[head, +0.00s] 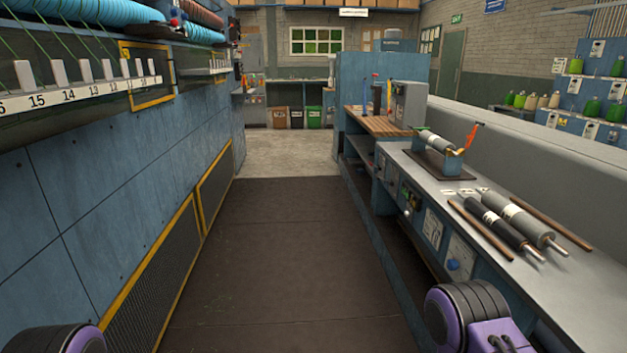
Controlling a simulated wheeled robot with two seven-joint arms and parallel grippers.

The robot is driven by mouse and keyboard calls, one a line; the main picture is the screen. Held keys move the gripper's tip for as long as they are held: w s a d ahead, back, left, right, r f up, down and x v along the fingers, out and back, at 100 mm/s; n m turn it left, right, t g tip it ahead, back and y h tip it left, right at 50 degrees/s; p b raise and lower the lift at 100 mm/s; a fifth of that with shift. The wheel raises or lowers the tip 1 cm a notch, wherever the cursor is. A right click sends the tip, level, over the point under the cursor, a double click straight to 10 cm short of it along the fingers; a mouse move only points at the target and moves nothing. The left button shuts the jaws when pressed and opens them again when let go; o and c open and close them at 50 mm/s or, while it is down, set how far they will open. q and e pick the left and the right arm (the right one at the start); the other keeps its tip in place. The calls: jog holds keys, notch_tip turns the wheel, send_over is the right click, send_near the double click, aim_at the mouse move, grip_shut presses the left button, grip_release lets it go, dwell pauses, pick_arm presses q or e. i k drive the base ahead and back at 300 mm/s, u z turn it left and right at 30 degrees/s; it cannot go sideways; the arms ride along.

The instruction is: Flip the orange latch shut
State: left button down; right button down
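The orange latch (473,135) stands raised, tilted slightly to the right, at the right end of a small stand on the grey bench at the right. The stand's dark base plate (440,165) rests flat on the bench. Neither of my grippers shows. Only dark and purple parts of my arms appear at the bottom left and bottom right corners, well short of the latch.
Two loose rollers (497,226) and two brown rods (481,229) lie on the near bench (577,264). A wooden worktop (379,124) stands beyond. The dark aisle floor (270,260) is clear between the bench and the blue machine (100,200) at left.

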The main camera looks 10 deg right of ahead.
aim_at(472, 136)
jog(key=i, duration=2.55)
jog(key=z, duration=1.45)
